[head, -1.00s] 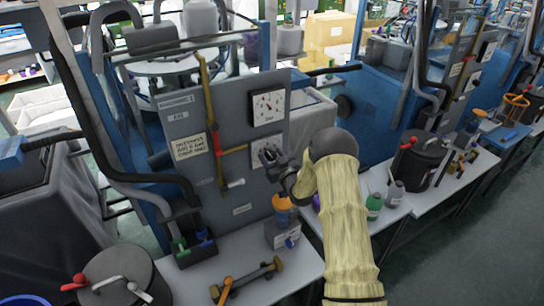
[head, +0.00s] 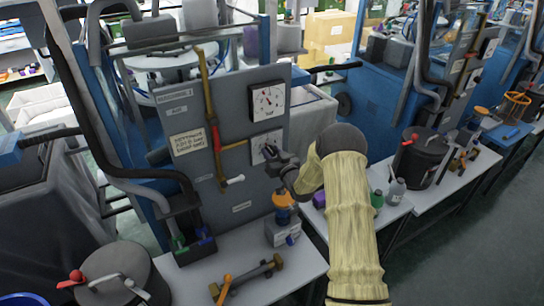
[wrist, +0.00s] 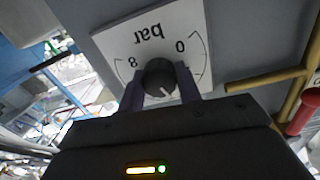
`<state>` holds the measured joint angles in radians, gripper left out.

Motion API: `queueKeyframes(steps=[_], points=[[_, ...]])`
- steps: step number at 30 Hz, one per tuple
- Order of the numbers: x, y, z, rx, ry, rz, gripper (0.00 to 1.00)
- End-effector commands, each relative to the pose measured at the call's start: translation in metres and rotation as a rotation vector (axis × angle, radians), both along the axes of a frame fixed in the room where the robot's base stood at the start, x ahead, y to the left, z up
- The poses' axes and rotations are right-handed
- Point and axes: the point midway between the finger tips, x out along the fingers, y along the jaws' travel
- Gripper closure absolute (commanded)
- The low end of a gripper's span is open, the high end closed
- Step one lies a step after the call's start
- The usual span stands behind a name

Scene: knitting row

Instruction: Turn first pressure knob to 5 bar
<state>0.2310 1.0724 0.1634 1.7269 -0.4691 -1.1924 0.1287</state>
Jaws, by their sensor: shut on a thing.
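The pressure knob (wrist: 160,78) is a dark round knob on a white dial plate (wrist: 118,40) marked "bar", with 0 and 8 at the scale ends. The plate appears upside down in the wrist view. The knob's light pointer line points down and slightly right there, away from "bar". My gripper (wrist: 162,88) has one finger on each side of the knob and is shut on it. In the head view my gripper (head: 272,153) is at the lower white plate (head: 258,146) on the grey panel (head: 230,110); the knob is hidden there.
A square white gauge (head: 267,101) with a red needle sits above the plate. Left of it runs a brass pipe (head: 207,90) with a red section. Below stands an orange-topped part (head: 283,200).

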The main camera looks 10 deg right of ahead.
Motion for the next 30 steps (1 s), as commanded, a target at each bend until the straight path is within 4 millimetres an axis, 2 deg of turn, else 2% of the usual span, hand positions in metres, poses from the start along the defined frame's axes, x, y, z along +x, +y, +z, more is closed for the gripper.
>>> queueKeyframes(steps=[1, 21, 30], points=[[-0.0001, -0.0005, -0.0046, 0.031, 0.01, 0.0, 0.89], [0.0001, -0.0018, -0.004, 0.608, 0.199, -0.001, 0.89], [0.0001, -0.002, -0.0033, 0.786, 0.259, -0.002, 0.89]])
